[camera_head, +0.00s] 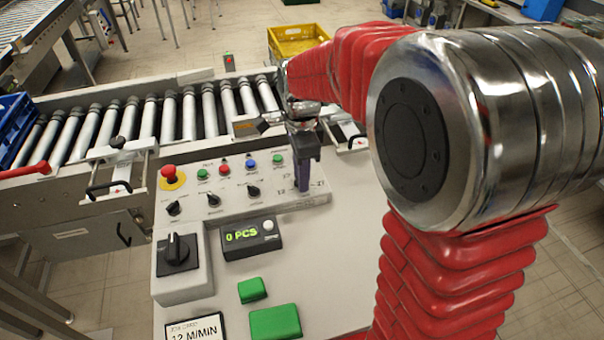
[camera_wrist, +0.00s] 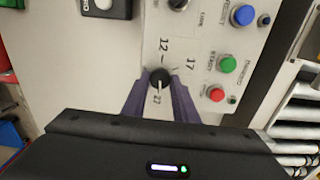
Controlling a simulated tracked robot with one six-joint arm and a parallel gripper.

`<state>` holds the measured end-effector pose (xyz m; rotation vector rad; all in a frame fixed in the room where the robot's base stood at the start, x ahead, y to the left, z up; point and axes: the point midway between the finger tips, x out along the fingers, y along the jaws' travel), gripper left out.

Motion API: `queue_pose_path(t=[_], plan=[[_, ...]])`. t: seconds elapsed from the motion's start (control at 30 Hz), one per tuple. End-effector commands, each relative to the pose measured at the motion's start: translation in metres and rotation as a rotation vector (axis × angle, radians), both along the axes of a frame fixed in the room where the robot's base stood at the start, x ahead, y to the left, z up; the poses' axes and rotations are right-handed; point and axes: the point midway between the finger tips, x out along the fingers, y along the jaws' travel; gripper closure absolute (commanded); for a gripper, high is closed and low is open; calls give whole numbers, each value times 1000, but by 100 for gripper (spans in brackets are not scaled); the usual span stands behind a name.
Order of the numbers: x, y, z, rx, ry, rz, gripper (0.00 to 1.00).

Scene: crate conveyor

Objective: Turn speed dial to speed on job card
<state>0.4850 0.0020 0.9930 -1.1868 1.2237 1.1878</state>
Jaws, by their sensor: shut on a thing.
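The job card (camera_head: 195,329) at the lower left of the head view reads 12 M/MIN. In the wrist view the speed dial (camera_wrist: 159,76) is a small black knob with numbers around it: 12, 17 and one resembling 22 or 27. Its white line appears to point down in the picture, toward that last number and away from 12. My gripper (camera_wrist: 160,85) has its two purple fingers shut on the dial, one on each side. In the head view my gripper (camera_head: 304,178) stands over the panel's right end and hides the dial.
On the same panel are a red emergency button (camera_head: 169,173), small coloured buttons and several black knobs. Nearer are a large black rotary switch (camera_head: 176,252), a counter (camera_head: 252,238) reading 0 PCS and green blocks (camera_head: 275,322). A roller conveyor (camera_head: 188,115) runs behind.

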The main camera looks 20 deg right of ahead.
Motion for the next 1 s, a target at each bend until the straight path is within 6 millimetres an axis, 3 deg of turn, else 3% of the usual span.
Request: queue_pose_path(t=[1.0], plan=[[1, 0, 1, 0, -3, 931, 96]])
